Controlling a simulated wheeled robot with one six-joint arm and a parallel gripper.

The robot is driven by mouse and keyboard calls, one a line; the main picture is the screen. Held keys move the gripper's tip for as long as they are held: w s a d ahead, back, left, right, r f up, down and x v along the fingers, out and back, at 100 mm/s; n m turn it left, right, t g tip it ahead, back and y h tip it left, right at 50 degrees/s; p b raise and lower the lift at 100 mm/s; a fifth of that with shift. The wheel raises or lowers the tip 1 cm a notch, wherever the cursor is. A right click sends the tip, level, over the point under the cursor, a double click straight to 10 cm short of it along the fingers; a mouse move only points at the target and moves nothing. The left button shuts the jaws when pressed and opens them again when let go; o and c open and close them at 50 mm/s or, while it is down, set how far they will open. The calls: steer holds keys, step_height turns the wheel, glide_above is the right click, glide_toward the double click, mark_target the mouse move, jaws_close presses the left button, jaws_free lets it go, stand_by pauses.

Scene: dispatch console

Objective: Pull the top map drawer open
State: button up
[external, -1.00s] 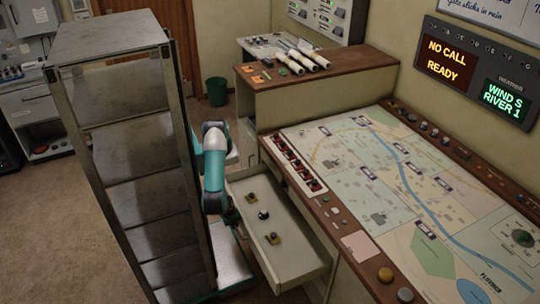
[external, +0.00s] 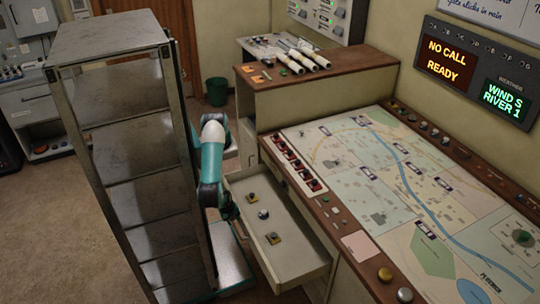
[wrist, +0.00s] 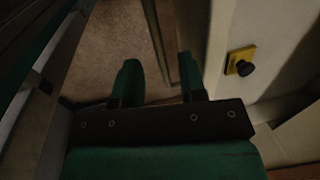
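The top map drawer (external: 295,262) is pulled out from the console below the map table, its inside in sight. Several small knob-like pieces on yellow and dark bases lie in it; one yellow-and-black piece (wrist: 241,62) shows in the wrist view. The drawer's pale front wall (wrist: 217,35) runs along the right of the wrist view. My gripper (wrist: 158,78) is open, with two green fingers apart and floor between them. It is outside the drawer, beside its front; I cannot tell if a finger touches it. In the external view my gripper (external: 232,211) is small and partly hidden.
A tall grey metal shelf rack (external: 130,130) stands close on the left of my arm and hides part of it. The map table (external: 400,190) lies to the right. A green bin (external: 217,91) stands behind. The gap between rack and drawer is narrow.

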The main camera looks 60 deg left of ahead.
step_height(320, 180, up, 6)
steer(key=p, duration=0.4)
steer(key=shift+f, duration=0.1)
